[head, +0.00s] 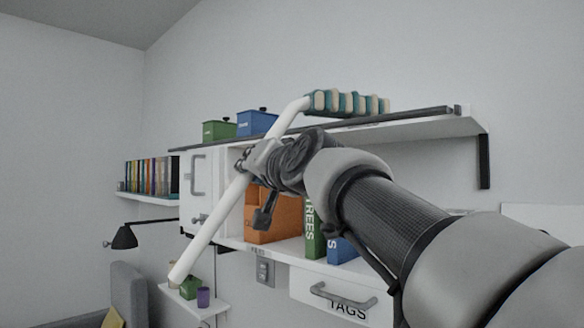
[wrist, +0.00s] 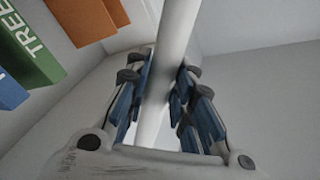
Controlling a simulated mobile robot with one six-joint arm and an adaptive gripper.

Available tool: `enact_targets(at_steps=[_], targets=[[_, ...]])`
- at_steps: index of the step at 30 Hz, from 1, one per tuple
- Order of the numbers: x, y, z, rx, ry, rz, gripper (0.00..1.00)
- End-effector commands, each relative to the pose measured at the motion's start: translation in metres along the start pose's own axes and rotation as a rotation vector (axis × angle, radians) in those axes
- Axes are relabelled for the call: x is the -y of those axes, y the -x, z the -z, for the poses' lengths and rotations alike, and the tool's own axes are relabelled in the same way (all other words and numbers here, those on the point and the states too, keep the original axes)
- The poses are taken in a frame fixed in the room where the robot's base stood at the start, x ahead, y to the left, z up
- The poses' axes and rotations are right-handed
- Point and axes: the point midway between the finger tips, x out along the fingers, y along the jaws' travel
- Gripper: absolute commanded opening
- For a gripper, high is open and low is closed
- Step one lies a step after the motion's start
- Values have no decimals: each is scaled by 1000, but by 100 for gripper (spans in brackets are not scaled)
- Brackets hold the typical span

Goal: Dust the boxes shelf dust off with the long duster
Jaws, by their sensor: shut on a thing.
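The long duster has a white handle (head: 213,222) with a bend near its top and a teal-and-cream ribbed head (head: 348,102). My gripper (head: 252,160) is shut on the handle, which slants from lower left to upper right. In the wrist view the handle (wrist: 176,40) runs between the blue-padded fingers (wrist: 163,95). The head is level with the top shelf (head: 425,127), right of the boxes; I cannot tell whether it touches. A green box (head: 218,131) and a blue box (head: 256,123), both lidded, stand at the shelf's left. I cannot make out dust.
Below are an orange holder (head: 282,222), a green binder (head: 314,232) and a drawer marked TAGS (head: 345,300). A row of books (head: 150,174) and a black lamp (head: 124,238) are at left.

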Motion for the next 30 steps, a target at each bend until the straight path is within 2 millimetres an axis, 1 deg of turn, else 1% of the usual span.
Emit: enact_targets(at_steps=[19, 25, 30], targets=[[-7, 1, -11, -2, 1, 1, 0], [-4, 2, -11, 0, 1, 1, 0], [5, 6, -15, -1, 1, 1, 0]])
